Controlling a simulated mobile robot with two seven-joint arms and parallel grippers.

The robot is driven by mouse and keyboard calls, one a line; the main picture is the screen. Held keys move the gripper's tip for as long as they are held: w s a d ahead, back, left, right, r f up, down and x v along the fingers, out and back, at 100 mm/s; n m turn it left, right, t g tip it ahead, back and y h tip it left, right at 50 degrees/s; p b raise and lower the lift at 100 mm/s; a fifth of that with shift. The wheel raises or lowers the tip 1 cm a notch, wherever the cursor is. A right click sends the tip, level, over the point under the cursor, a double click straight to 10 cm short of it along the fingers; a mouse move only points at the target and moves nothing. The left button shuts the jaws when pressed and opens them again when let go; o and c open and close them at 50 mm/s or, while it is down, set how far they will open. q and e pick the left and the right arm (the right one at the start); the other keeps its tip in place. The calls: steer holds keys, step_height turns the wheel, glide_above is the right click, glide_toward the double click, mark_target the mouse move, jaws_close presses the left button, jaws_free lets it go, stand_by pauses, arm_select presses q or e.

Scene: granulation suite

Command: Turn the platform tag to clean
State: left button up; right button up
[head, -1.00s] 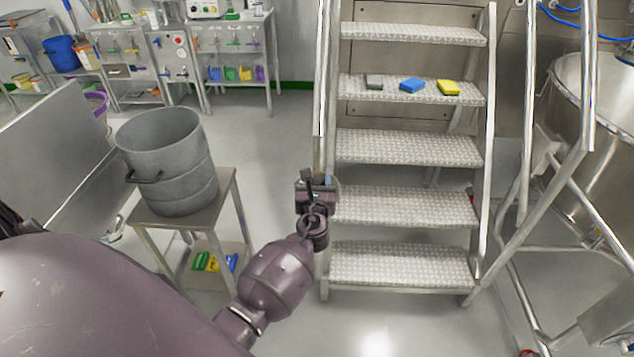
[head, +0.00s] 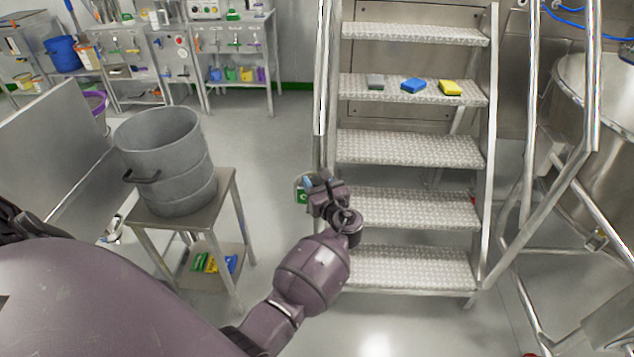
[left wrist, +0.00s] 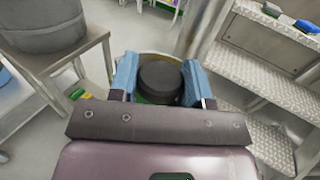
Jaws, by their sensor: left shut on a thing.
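The platform tag (head: 301,194) is a small plate with a green part and a pale rim, at the left side of the steel steps. In the left wrist view the tag (left wrist: 150,56) shows as a pale rim with some green behind a round black knob (left wrist: 161,77). My left gripper (head: 308,184) is at the tag, in front of it. Its blue-tipped fingers (left wrist: 160,82) stand either side of the knob and are shut on it. The gripper and knob hide much of the tag's face. My right gripper is in neither view.
The steel steps (head: 408,148) rise just right of the gripper, with several sponges on one tread. A grey pot (head: 168,160) stands on a small steel table (head: 228,190) to the left. Clear floor (head: 262,150) lies between table and steps.

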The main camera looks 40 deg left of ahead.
arm_select(q)
steer(key=o, duration=0.9)
steer(key=shift+o, duration=0.2)
steer(key=shift+d, duration=0.1)
steer(key=v, duration=1)
steer(key=shift+s+d+p, duration=0.2)
steer(key=shift+d+p, duration=0.05)
steer(key=shift+p, duration=0.1)
